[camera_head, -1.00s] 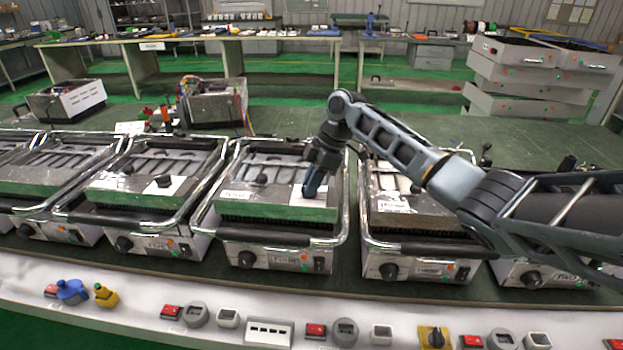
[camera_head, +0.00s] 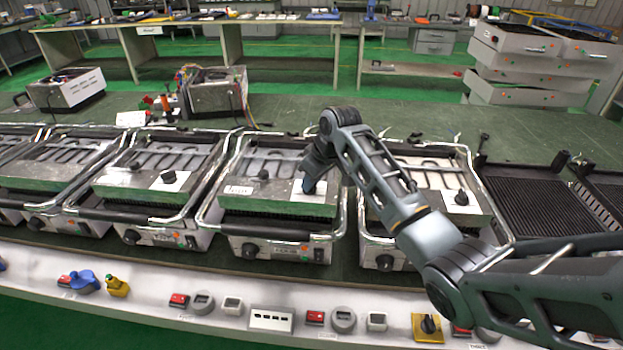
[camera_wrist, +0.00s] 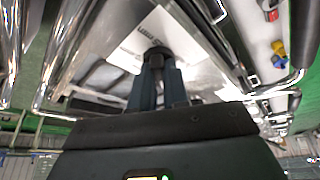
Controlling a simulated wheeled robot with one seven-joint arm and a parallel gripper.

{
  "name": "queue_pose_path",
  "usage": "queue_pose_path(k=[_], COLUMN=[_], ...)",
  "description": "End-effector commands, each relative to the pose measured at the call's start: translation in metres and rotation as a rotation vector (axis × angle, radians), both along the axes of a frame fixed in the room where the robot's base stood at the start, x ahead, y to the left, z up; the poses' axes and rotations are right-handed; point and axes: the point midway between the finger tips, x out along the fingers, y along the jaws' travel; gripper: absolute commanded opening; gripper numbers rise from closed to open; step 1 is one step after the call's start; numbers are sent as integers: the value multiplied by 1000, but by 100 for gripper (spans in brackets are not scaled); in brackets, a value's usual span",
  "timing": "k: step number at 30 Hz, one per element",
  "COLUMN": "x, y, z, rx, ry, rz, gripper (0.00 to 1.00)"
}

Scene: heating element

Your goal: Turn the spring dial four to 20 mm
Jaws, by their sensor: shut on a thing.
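In the head view, the middle grill press (camera_head: 276,205) has a metal top with a small label, a free black knob (camera_head: 263,174) and a white scale plate (camera_head: 316,197). My gripper (camera_head: 309,186) comes down from above onto that plate and hides the spring dial there. In the wrist view, my gripper (camera_wrist: 158,68) is shut on the dark round spring dial (camera_wrist: 157,51), with one finger on each side. The white plate (camera_wrist: 135,55) lies beneath it. The dial's pointer and the scale marks are too small or hidden to read.
Similar grill presses stand close on both sides, including one at the right with a white plate and knob (camera_head: 461,198). Black front handles and side rails (camera_head: 340,215) surround the middle press. Red switches and gauges (camera_head: 344,319) line the white front ledge.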

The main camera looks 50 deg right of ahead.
Motion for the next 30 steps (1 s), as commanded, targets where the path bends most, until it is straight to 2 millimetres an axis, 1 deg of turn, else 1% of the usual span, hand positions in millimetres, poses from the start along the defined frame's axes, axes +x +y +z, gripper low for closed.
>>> queue_pose_path(k=[1,2,30], x=[-1,-1,1], y=[4,4,7], z=[-5,-5,-5], rx=[4,3,0], ry=[6,7,9], rz=[-41,-69,-962], gripper=[0,0,0])
